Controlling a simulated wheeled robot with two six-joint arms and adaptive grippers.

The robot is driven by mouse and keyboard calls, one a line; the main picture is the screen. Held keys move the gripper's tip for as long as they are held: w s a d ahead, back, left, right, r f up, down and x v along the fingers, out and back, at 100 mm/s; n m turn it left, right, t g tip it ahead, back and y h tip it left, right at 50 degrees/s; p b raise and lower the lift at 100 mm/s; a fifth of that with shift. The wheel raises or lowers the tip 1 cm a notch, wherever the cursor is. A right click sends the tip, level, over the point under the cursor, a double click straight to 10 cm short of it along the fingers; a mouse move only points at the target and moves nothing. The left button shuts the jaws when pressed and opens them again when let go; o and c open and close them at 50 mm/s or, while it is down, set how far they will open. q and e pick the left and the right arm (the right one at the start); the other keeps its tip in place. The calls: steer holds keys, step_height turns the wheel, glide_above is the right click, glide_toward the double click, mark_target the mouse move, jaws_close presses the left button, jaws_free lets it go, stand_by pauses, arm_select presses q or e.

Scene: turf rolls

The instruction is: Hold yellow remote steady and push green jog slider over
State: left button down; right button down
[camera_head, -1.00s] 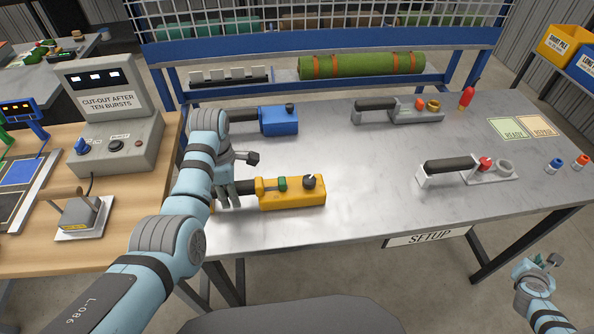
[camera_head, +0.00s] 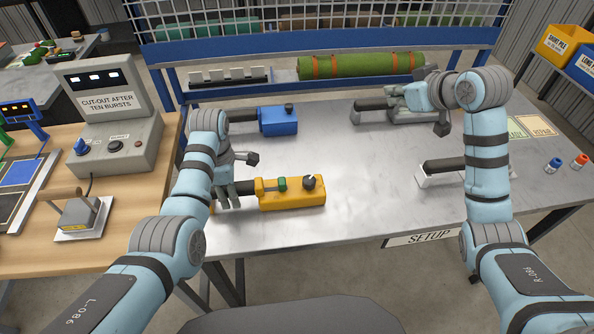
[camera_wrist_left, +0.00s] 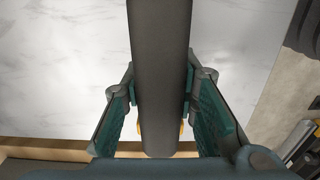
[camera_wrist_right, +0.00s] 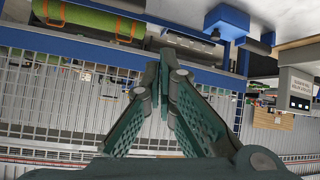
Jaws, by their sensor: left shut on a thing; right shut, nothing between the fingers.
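The yellow remote (camera_head: 293,198) lies on the metal table, with a dark handle (camera_head: 243,188) at its left end. The green jog slider (camera_head: 282,184) sits on its top, near the left of the yellow body, with a dark knob (camera_head: 310,181) to its right. My left gripper (camera_head: 228,198) is shut on the dark handle, which also shows between its fingers in the left wrist view (camera_wrist_left: 160,75). My right gripper (camera_head: 393,97) is shut and empty, above the back right of the table; its closed fingers show in the right wrist view (camera_wrist_right: 163,68).
A blue remote (camera_head: 279,121) lies behind the yellow one. A grey remote (camera_head: 370,115) is partly hidden under my right gripper, and another handled device (camera_head: 440,170) is partly behind my right arm. A green turf roll (camera_head: 360,65) lies on the back shelf. The table's middle is clear.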

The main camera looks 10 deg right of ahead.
arm_select(q)
steer(key=shift+f, duration=0.1)
arm_select(e)
steer(key=s+a+r+g+y, duration=0.1)
steer(key=s+a+r+y, duration=0.15)
steer(key=a, duration=0.55)
arm_select(q)
steer(key=shift+a, duration=0.1)
arm_select(e)
steer(key=m+g+y, duration=0.1)
steer(key=m+g, duration=0.2)
steer(key=g, duration=0.2)
glide_toward(282, 184)
steer(key=w+d+r, duration=0.1)
steer(key=w+d, duration=0.1)
steer(key=d, duration=0.2)
steer(key=shift+w, duration=0.1)
steer(key=x, duration=1)
steer(key=shift+a+r, duration=0.1)
